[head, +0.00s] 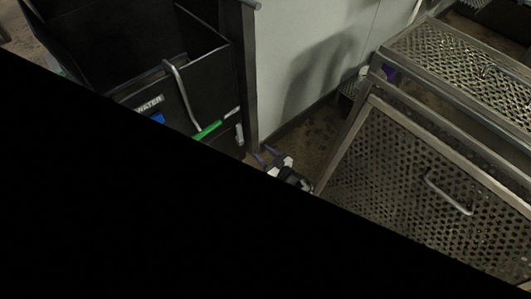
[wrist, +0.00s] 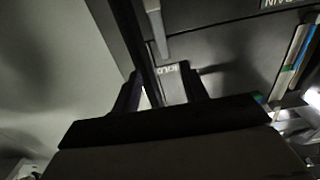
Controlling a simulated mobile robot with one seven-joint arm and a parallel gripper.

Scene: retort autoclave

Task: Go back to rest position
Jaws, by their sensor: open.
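My gripper (head: 265,155) is small in the head view, low between the dark cabinet and the perforated metal basket. In the wrist view its two dark fingers (wrist: 162,85) stand apart with nothing held between them. A black area hides the lower left of the head view, and most of my arm is not visible.
The black cabinet (head: 90,60) at left bears a "WATER" label, a bent metal handle (head: 181,95) and a green handle (head: 207,131). A perforated metal basket (head: 410,170) with a handle stands at right. A pale wall (head: 300,50) and some brown floor (head: 315,135) lie between.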

